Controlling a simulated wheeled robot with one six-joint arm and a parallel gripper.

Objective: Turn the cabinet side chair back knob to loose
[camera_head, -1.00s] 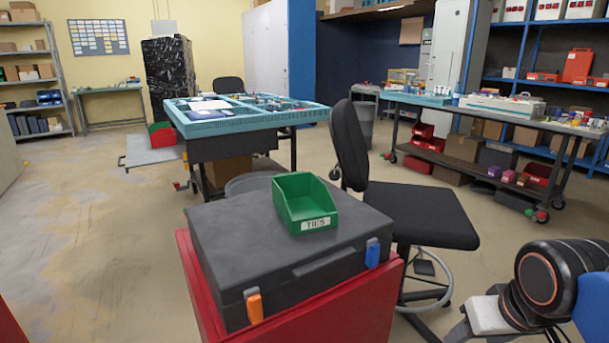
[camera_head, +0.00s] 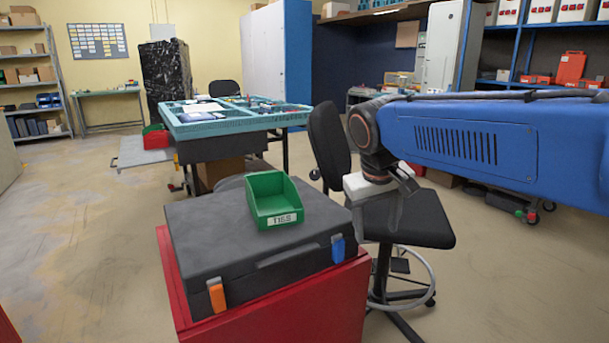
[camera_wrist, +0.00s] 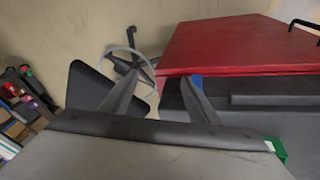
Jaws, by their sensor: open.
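The nearer black chair (camera_head: 326,140) stands right of the red cabinet, its back upright and its seat partly behind my arm. A small dark knob-like part (camera_head: 315,174) shows at the lower left of its back; its setting is too small to read. A second dark chair (camera_head: 225,88) stands far off by the teal-topped table. My gripper (camera_head: 373,232) is open and empty, pointing down in front of the chair seat, right of the black case. In the wrist view my open gripper (camera_wrist: 160,80) shows the chair seat (camera_wrist: 88,88) at left; no knob shows there.
The red cabinet (camera_head: 290,308) carries a black case (camera_head: 200,235) with orange and blue latches and a green bin (camera_head: 272,205) on top, close left of my gripper. The teal-topped table (camera_head: 220,127) stands behind. Floor at left is clear.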

